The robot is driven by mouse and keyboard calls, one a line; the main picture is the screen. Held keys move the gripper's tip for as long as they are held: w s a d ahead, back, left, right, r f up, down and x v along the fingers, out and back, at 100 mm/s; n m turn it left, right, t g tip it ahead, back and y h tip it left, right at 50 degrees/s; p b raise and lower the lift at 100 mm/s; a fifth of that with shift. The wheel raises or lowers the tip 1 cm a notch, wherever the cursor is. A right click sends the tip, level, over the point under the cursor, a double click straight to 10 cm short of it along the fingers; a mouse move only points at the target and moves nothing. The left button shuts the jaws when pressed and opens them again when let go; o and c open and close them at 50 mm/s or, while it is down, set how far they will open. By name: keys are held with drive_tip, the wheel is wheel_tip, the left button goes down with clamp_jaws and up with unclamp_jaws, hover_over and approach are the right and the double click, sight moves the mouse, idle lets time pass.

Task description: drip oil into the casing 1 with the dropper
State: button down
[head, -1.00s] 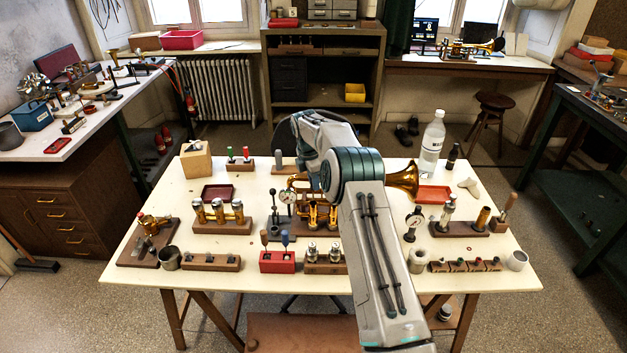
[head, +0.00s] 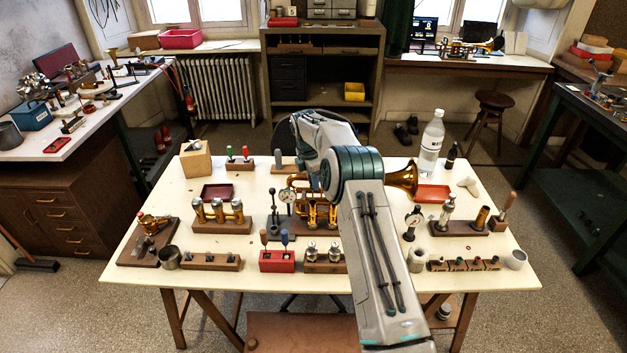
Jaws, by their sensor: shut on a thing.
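A brass horn lies across the middle of the table, partly behind my arm; its bell (head: 402,180) sticks out to the right. Its valve casings (head: 316,213) show just left of my arm, and I cannot tell which is casing 1. My forearm reaches over the back of the table and hides my gripper and whatever is in it. I cannot make out the dropper in this view.
The table (head: 155,290) is crowded. A block with three brass valves (head: 219,212), a dial gauge (head: 287,196) and a red block (head: 277,262) stand left of my arm. A white bottle (head: 432,143) stands at the back right. The front edge strip is clear.

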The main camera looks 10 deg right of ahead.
drive_tip(key=shift+f, duration=0.15)
idle(0.4)
drive_tip(key=shift+f+b, duration=0.4)
drive_tip(key=shift+f, duration=0.5)
drive_tip(key=shift+f, duration=0.1)
idle(2.0)
drive_tip(key=shift+r+p, duration=1.6)
drive_tip(key=shift+r, duration=1)
drive_tip(key=shift+d, duration=0.15)
